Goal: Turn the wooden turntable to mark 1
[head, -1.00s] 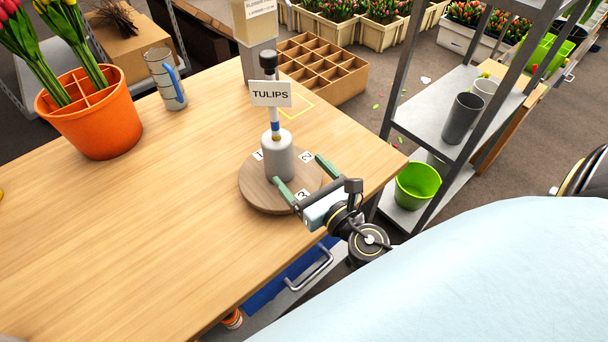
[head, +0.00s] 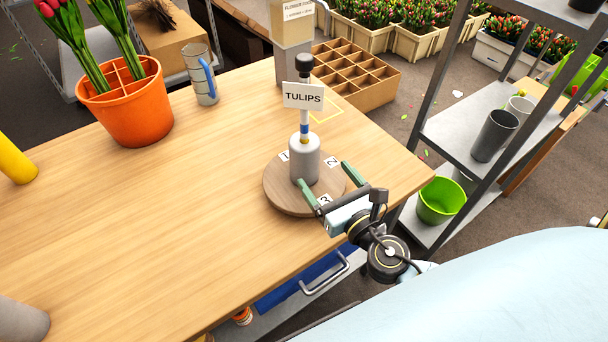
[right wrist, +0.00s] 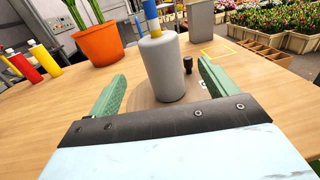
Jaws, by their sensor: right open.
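The round wooden turntable (head: 283,196) lies on the table near its right front edge. Number cards 1, 2 and 3 show around its top; card 3 is nearest my right gripper. A grey cylinder (head: 305,160) stands upright at its middle, with a post, a black knob (head: 304,64) and a "TULIPS" sign (head: 303,96). My right gripper (head: 326,173) is open, its green fingers over the turntable on either side of the cylinder's near side. In the right wrist view the cylinder (right wrist: 163,70) stands between the spread fingers, with gaps on both sides. My left gripper is not in view.
An orange pot (head: 135,110) with tulips and a grey jug (head: 201,78) stand at the back left. A cardboard divider box (head: 357,76) is beyond the table. A metal shelf (head: 462,128) stands to the right. The table's middle is clear.

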